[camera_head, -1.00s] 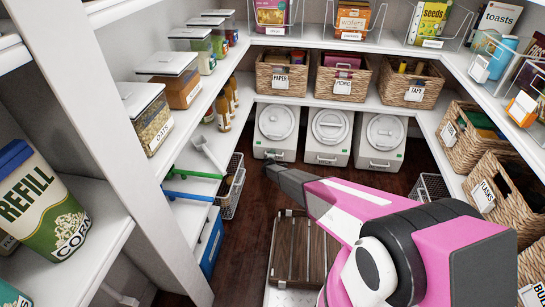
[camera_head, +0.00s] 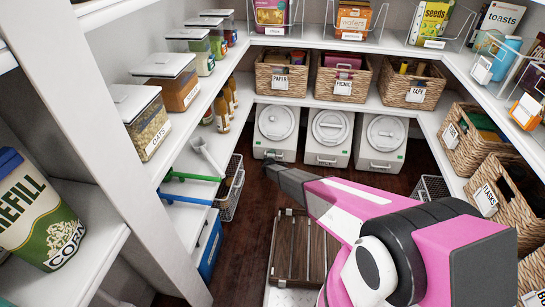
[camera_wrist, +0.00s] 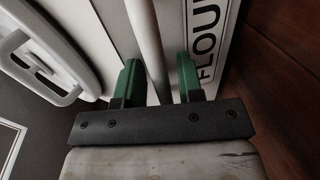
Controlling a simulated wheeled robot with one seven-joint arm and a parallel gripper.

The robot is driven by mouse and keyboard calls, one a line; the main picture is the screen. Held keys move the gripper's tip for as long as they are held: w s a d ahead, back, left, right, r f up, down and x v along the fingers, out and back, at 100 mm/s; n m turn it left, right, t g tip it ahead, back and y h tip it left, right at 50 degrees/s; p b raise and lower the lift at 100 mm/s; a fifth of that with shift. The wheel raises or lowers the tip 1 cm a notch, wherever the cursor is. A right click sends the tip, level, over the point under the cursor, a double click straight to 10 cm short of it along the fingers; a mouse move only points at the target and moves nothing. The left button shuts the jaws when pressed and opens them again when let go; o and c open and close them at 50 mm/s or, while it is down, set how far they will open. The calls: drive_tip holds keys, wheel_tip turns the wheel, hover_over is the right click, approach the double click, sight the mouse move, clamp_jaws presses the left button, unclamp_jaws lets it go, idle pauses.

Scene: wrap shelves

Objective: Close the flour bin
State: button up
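The flour bin (camera_head: 276,127) is the left one of three white bins at the back, taking my gripper's place beside it and the partly cut-off "FLOU" label (camera_wrist: 208,42) in the wrist view. Its round lid looks seated like those of the other two bins; part of a white oval handle (camera_wrist: 40,62) shows in the wrist view. My gripper (camera_head: 271,161) is at the bin's lower front. In the wrist view, its green fingers (camera_wrist: 160,80) stand apart on either side of a pale bar (camera_wrist: 149,42), with narrow gaps. Contact cannot be told.
Two more white bins, the middle one (camera_head: 328,135) and the right one (camera_head: 381,142), stand beside it. A wire basket (camera_head: 230,188) and shelves flank the left side.

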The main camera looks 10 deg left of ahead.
drive_tip(key=shift+s, duration=0.1)
drive_tip(key=v, duration=1)
drive_tip(key=shift+s, duration=0.25)
